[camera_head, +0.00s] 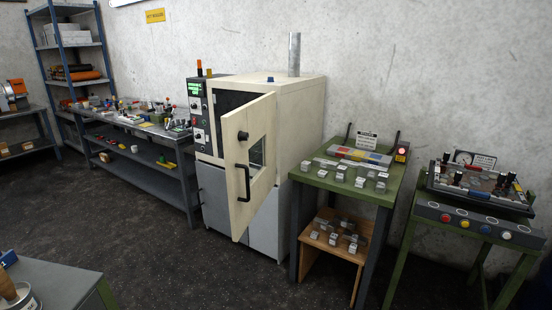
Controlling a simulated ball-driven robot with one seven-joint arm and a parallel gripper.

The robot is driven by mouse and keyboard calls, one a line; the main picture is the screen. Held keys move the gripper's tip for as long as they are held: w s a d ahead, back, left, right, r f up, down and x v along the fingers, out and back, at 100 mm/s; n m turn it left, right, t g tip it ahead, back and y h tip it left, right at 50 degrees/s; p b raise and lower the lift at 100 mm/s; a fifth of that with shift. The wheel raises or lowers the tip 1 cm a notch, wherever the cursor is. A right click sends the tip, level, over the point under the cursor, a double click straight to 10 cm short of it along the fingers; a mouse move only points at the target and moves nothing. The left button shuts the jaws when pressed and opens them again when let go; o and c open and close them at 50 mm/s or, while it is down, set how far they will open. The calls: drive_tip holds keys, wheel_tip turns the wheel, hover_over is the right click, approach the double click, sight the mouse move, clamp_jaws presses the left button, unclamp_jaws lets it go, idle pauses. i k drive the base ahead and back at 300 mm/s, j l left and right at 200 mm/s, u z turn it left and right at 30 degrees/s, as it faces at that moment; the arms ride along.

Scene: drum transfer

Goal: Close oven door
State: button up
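The oven (302,118) is a cream cabinet with a grey lower part, standing against the back wall. Its cream door (258,127) is open and swung out toward me, with the hinge side at the right. The door has a small window, a black knob (242,136) and a black bar handle (243,182). A dark opening (229,103) shows behind the door, at its left. Most of the oven's inside is hidden by the door. My gripper is not in view.
A green table (385,203) with several small metal blocks stands right of the oven. A long workbench (165,134) with tools stands left. A control-panel table (470,218) is at far right, and a grey table corner (60,280) is at front left. The dark floor (180,255) before the oven is clear.

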sight(257, 118)
drive_tip(key=i+u, duration=0.15)
drive_tip(key=i, duration=0.25)
drive_tip(key=i+l+u, duration=0.2)
drive_tip(key=i, duration=0.2)
drive_tip(key=i+l+u, duration=0.15)
drive_tip(key=i, duration=0.2)
